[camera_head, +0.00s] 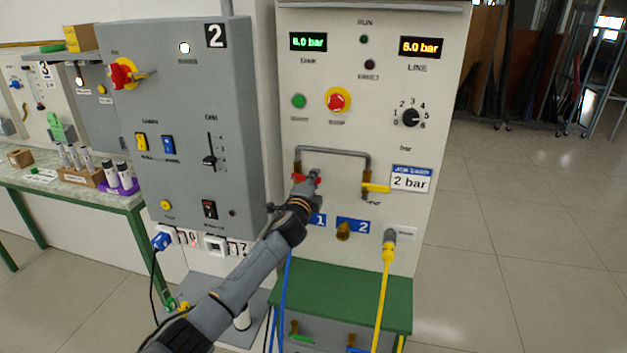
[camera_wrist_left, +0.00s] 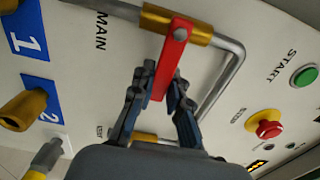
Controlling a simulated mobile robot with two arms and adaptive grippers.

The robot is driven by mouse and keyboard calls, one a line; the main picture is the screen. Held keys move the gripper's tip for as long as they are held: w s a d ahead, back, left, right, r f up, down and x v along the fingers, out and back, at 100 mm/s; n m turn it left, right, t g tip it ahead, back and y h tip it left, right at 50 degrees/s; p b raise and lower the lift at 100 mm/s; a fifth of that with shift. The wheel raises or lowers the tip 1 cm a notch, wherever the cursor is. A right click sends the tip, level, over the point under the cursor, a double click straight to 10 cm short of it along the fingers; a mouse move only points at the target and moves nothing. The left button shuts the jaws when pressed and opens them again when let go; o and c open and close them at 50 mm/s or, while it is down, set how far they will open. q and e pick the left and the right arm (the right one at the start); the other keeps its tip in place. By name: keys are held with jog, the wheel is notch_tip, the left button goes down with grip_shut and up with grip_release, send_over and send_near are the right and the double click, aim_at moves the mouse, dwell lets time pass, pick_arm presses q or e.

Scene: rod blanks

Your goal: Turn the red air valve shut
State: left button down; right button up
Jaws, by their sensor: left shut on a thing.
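The red air valve (camera_head: 317,174) is a flat red lever on a brass body on the left leg of the grey pipe. In the left wrist view the lever (camera_wrist_left: 172,58) lies crosswise to its brass body (camera_wrist_left: 206,38) and the pipe. My left gripper (camera_head: 309,181) is at the lever, and in the left wrist view its two fingers (camera_wrist_left: 161,94) sit on both sides of the lever's free end, shut on it. My right gripper is not in view.
A yellow lever (camera_head: 375,188) sits on the pipe's right leg. The grey pipe (camera_head: 335,153) arches above the left gripper. Below are a brass port (camera_head: 343,231) and a yellow hose (camera_head: 383,290). A grey cabinet (camera_head: 185,100) stands to the left. Open floor lies to the right.

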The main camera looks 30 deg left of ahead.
pick_arm(q)
jog(key=c, duration=1.3)
grip_release()
jog(key=v, duration=1.2)
jog(key=shift+f, duration=0.1)
